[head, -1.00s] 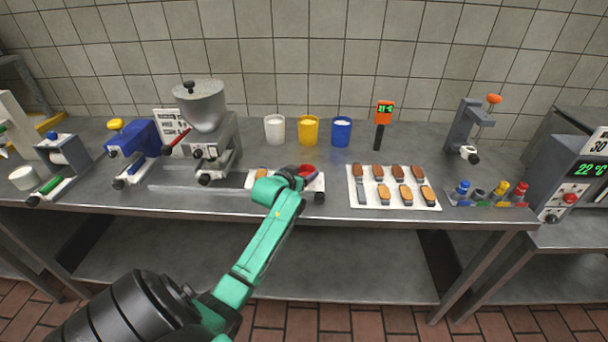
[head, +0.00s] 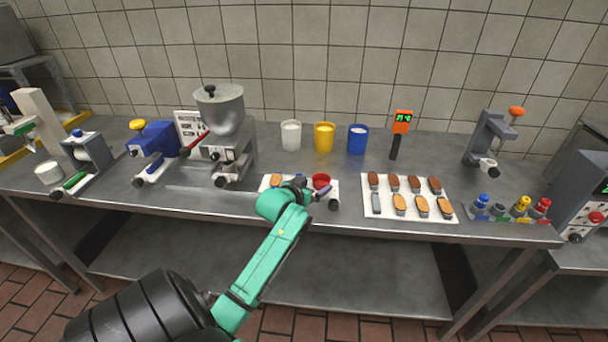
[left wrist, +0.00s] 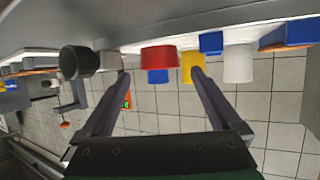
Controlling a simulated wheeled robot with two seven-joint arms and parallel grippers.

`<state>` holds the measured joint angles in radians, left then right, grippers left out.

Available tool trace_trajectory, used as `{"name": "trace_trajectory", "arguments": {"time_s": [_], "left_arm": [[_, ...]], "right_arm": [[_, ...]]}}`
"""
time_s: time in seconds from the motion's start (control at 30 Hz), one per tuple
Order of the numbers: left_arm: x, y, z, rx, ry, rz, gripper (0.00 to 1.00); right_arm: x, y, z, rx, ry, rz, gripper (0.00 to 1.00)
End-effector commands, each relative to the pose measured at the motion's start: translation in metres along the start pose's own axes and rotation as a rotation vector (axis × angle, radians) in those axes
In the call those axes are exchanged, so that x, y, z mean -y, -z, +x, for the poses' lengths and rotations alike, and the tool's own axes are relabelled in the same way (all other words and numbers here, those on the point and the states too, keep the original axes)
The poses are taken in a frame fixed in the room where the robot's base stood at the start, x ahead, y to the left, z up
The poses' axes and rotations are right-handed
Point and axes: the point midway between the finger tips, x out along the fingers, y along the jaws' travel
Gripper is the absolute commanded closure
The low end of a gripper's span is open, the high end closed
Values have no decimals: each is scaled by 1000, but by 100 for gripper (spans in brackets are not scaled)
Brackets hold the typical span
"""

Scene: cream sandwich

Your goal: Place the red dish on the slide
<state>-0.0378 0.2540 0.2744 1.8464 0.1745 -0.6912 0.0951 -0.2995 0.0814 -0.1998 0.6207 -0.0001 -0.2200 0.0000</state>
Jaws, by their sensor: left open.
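The red dish (head: 321,180) stands upright on the right part of a white tray (head: 270,188) near the table's front edge. My left gripper (head: 312,190) is open, low in front of the dish. In the left wrist view, which is upside down, the red dish (left wrist: 160,58) appears between the two dark fingers of my left gripper (left wrist: 161,74). I cannot tell whether it is beyond the fingertips. A flat pale metal strip (head: 212,191) in front of the hopper machine may be the slide. My right gripper is not in view.
A black cylinder (head: 333,204) sits close to the right of the gripper. The hopper machine (head: 222,130) stands to the left. White (head: 291,136), yellow (head: 324,138) and blue (head: 357,140) cups stand behind. A pastry tray (head: 410,218) lies to the right.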

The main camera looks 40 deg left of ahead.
Motion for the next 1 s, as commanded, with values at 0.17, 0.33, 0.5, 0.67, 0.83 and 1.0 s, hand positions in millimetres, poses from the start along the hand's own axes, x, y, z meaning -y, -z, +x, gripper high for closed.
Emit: {"name": "trace_trajectory", "arguments": {"time_s": [0.17,0.33,0.5,0.67,0.83,1.0], "left_arm": [[0,-2,-39,1,0,0,2],[0,-1,-70,1,1,0,2],[0,0,-78,0,0,-1,2],[0,0,-78,0,0,-1,2],[0,0,-77,0,0,-1,2],[0,0,-77,0,0,-1,2]], "right_arm": [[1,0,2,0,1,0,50],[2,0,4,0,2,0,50],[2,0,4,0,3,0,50],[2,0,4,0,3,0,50],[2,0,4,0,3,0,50],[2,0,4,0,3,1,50]]}}
